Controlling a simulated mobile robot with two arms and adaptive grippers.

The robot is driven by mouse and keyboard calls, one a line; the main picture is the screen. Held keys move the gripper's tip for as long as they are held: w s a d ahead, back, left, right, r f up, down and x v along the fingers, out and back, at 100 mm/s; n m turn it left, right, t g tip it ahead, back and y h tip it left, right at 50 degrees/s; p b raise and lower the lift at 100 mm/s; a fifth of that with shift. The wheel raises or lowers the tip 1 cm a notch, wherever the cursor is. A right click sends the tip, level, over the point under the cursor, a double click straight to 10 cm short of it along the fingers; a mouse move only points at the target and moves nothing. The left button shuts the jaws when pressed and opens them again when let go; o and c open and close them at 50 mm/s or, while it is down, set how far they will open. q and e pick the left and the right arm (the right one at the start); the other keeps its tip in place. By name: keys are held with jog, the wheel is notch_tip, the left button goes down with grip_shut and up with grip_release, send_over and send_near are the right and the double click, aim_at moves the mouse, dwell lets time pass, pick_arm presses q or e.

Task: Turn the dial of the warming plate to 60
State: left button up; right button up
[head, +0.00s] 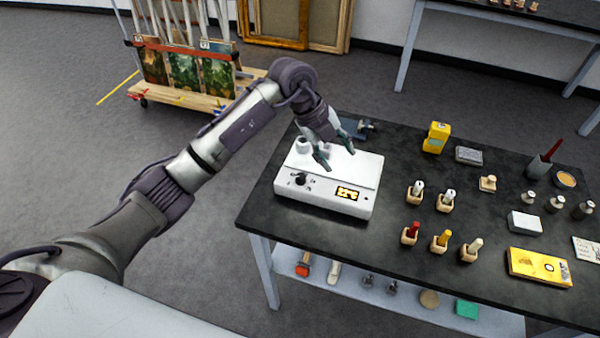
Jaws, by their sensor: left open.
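The warming plate (330,179) is a white box at the left end of the black table. Its small black dial (300,179) is on the left of the front face. A lit amber display (347,193) is to the right of the dial; its digits are too small to read. My left gripper (337,158) is open and empty, with its fingers pointing down over the top of the plate, behind and to the right of the dial. It appears apart from the dial. My right gripper is not in view.
A small white container (303,146) is at the plate's back left, near my gripper. A dark metal device (358,127) is behind. A cart with paintings (185,80) stands behind left.

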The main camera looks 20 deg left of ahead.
aim_at(300, 175)
pick_arm(q)
jog(key=w+a+r+n+y, duration=0.1)
jog(key=a+n+y, duration=0.3)
jog(key=a, duration=0.6)
jog(key=shift+m+g+y, duration=0.4)
jog(key=shift+m, duration=0.4)
jog(key=f+p, duration=0.1)
jog(key=f, duration=0.3)
jog(key=f+p, duration=0.1)
jog(key=f, duration=0.3)
jog(key=d+f+p, duration=0.1)
jog(key=f, duration=0.4)
jog(key=shift+w+p, duration=0.35)
jog(key=shift+w, duration=0.05)
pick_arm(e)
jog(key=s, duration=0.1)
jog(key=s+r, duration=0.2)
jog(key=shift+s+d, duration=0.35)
pick_arm(q)
jog(key=shift+c, duration=0.3)
grip_shut()
